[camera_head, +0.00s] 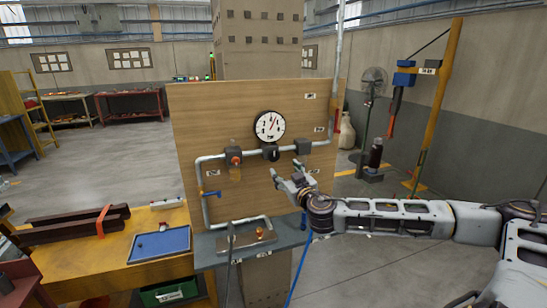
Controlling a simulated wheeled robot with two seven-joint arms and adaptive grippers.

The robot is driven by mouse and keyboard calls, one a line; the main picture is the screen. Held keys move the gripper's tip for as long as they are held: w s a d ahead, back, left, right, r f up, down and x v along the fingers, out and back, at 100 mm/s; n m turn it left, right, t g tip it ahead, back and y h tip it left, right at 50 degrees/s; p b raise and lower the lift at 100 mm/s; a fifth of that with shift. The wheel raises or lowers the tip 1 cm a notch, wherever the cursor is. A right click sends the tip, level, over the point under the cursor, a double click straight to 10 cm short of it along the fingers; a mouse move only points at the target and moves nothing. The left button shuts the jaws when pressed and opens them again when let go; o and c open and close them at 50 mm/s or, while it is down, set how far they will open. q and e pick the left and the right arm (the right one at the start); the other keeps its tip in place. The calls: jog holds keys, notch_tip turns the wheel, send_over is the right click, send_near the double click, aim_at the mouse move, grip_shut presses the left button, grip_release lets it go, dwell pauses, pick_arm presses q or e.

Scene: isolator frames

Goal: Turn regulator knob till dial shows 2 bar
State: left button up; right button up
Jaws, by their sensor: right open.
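A white round dial (269,125) with a black rim is mounted on the upright wooden panel (200,125). Its needle is too small to read against the scale. A dark knob (270,154), which looks like the regulator knob, sits just under the dial on the grey pipe line. My right gripper (286,174) comes in from the right and is in front of the panel, a little below and to the right of the knob in the picture. It is open, with nothing between its fingers. I cannot tell its depth gap to the knob. My left gripper is out of view.
A unit with an orange part (235,160) is left of the knob, and a dark block (302,147) is right of it. A blue valve handle (211,194) sticks out lower left. A blue tray (160,244) lies on the yellow bench (110,277). A grey shelf is below.

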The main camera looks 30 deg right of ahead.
aim_at(274, 155)
jog(key=shift+d+m+h, duration=0.15)
jog(key=shift+m, duration=0.6)
jog(key=shift+d+m+h, duration=0.15)
jog(key=shift+m, duration=0.6)
jog(key=shift+w+r, duration=0.1)
jog(key=shift+w, duration=0.05)
jog(key=shift+p+x, duration=2.15)
jog(key=shift+x, duration=4.6)
jog(key=shift+c, duration=0.4)
jog(key=c, duration=0.9)
